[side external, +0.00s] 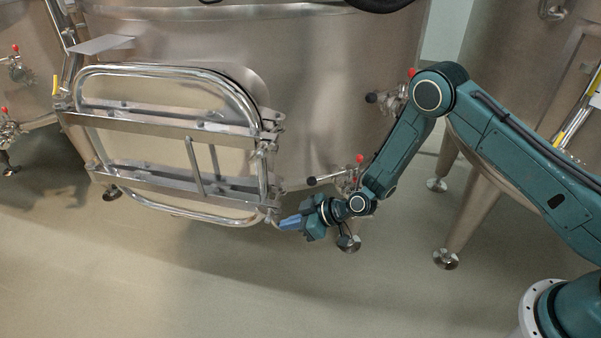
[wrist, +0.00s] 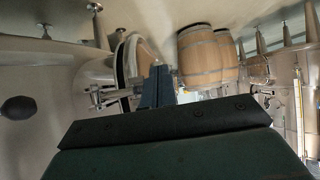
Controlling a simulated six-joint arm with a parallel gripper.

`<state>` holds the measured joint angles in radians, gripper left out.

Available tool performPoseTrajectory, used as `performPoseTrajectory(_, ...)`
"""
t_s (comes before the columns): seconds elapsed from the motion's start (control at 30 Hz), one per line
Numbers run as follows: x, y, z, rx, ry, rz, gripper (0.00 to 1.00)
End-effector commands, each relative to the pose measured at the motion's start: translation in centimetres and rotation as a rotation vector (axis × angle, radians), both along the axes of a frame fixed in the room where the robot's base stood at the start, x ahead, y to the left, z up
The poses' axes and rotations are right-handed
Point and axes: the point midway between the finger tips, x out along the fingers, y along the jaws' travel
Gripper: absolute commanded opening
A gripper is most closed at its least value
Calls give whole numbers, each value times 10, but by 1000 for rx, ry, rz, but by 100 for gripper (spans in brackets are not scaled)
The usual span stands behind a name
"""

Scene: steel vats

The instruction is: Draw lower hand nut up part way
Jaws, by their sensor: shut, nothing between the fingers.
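The steel vat's oval hatch door (side external: 165,143) is at left in the side view, with two crossbars and an upright handle (side external: 195,165). Metal fastener parts run down its right edge. A small metal piece (side external: 272,213) at the lower right corner may be the lower hand nut; it is too small to be sure. My gripper (side external: 281,223) has its blue fingers shut and empty, pointing left close beside that corner. I cannot tell whether they touch it. In the wrist view the shut fingers (wrist: 157,88) are in front of the hatch edge (wrist: 130,62), with metal fittings (wrist: 108,96) to their left.
Red-tipped valves (side external: 340,175) stick out of the vat just above my wrist. Another vat on legs (side external: 470,215) stands at right. The floor (side external: 200,290) below is clear. Wooden barrels (wrist: 203,58) show in the wrist view.

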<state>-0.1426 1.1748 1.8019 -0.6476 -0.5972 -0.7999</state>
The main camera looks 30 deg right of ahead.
Motion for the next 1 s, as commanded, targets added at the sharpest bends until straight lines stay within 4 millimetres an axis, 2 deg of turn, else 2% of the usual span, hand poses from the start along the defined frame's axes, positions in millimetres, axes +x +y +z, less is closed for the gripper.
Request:
performPoseTrajectory(0.67, 0, 0, -2, -1, 1, 0, 0)
performPoseTrajectory(1.0, -9, -10, 10, -1, 1, -2, 0)
